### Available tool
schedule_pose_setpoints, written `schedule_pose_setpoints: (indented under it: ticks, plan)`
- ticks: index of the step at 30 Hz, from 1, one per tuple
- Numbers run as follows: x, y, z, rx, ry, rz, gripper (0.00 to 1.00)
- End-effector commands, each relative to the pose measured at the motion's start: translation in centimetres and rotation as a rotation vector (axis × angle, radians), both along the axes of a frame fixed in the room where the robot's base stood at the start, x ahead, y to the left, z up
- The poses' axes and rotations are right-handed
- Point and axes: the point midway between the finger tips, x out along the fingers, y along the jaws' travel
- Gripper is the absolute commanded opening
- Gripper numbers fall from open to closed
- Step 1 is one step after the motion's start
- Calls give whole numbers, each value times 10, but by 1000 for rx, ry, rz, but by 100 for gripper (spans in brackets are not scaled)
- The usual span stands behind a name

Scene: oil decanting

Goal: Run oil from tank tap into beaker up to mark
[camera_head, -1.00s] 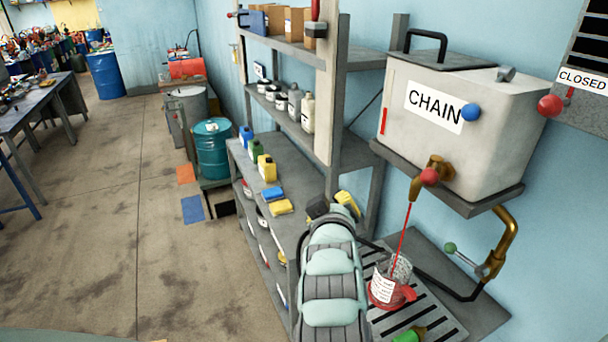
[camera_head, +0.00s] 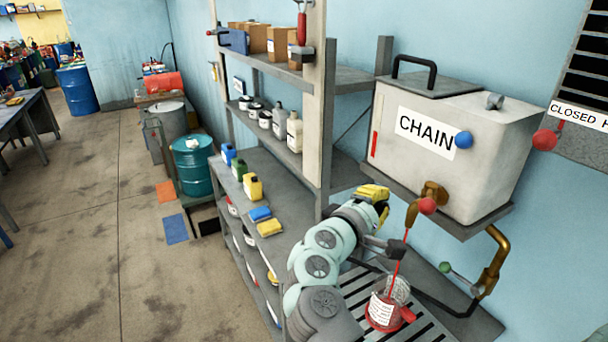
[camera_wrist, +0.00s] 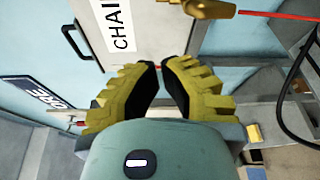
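The grey tank (camera_head: 462,130), labelled CHAIN, stands on a wall shelf. Its brass tap (camera_head: 434,190) has a red knob (camera_head: 427,205). A thin red oil stream (camera_head: 397,262) runs from the spout into the beaker (camera_head: 381,312). The beaker is clear with a white label and stands upright on a slatted grate. Red oil shows in its lower part; I cannot make out the mark. My gripper (camera_head: 376,194), with yellow fingers, is left of the tap. In the wrist view my gripper (camera_wrist: 161,68) is empty, its fingertips nearly together. The tap (camera_wrist: 210,8) is beyond them.
The grate (camera_head: 362,291) lies under the tank. A brass pipe (camera_head: 493,262) with a green knob (camera_head: 445,267) is on the right. Shelving (camera_head: 318,125) with bottles and boxes stands left of my arm.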

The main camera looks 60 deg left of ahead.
Motion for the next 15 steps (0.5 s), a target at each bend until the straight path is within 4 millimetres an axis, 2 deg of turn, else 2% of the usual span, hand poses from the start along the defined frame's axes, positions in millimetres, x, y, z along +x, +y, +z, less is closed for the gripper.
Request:
schedule_pose_setpoints:
  ticks: [1,7,14,15]
  plan:
    - [10,-1,5,-6,2,-10,0]
    - [35,6,1,-7,5,-9,0]
    - [59,13,0,-2,4,-6,0]
    - [57,7,3,-4,5,-4,0]
